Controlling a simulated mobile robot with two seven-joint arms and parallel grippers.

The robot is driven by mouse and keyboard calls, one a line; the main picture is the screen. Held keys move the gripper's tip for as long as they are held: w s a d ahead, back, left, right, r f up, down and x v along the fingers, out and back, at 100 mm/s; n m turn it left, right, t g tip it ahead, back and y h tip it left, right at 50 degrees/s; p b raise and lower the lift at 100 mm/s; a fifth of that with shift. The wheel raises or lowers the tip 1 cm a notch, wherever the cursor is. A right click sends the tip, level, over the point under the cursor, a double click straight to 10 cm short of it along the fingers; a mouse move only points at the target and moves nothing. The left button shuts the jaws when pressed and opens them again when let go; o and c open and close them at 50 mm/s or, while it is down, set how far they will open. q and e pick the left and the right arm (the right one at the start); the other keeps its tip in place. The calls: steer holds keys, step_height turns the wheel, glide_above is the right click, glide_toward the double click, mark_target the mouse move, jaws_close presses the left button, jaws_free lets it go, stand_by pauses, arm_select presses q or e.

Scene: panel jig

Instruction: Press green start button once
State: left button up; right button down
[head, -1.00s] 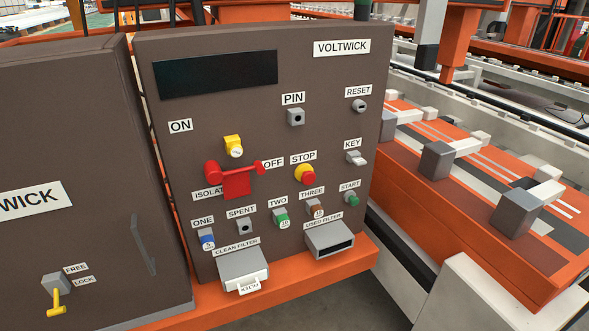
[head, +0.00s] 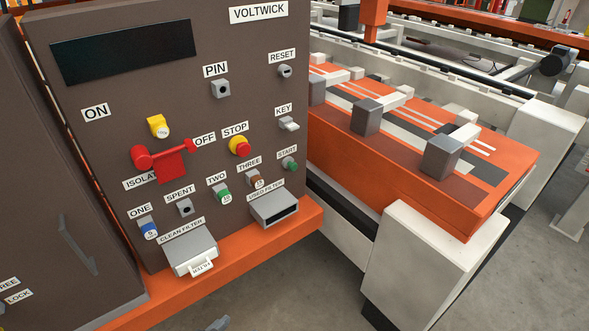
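The green start button (head: 290,165) is a small round knob under the START label (head: 287,153), at the lower right of the brown VOLTWICK panel (head: 115,120). Nothing covers it. Another green knob (head: 222,194), under the TWO label, sits to its left and lower. A red and yellow stop button (head: 239,146) is up and left of the start button. Neither gripper can be made out in the head view. A small grey tip shows at the bottom edge, too little to identify.
A grey used filter box (head: 274,209) juts out just below the start button, and a clean filter box (head: 190,249) lower left. A key switch (head: 289,124) is above it. An orange ledge (head: 235,257) runs below the panel. Conveyor equipment (head: 420,160) stands at right.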

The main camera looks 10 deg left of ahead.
arm_select(q)
jaws_close()
stand_by(0.3)
stand_by(1.1)
